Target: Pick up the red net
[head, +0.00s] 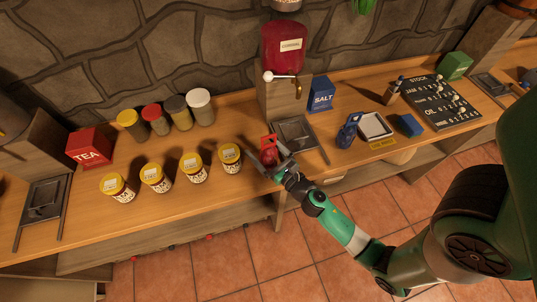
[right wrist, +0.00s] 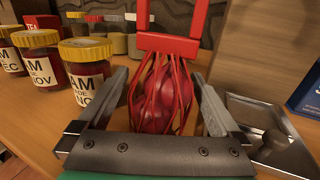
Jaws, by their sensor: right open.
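The red net (right wrist: 163,92) stands on the wooden counter, filled with round dark red items, with a square red handle (right wrist: 168,45) at its top. In the head view the net (head: 268,149) is small and partly covered by my right gripper (head: 268,163). My right gripper is open, with one finger on each side of the net in the right wrist view (right wrist: 160,78). I cannot tell whether the fingers touch it. My left gripper is not in view.
Several yellow-lidded jam jars (head: 194,168) stand left of the net, the closest (head: 230,157) right beside my gripper. A metal drip tray (head: 295,133) lies to the right, under the cordial dispenser (head: 284,48). A blue net (head: 348,130) stands further right.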

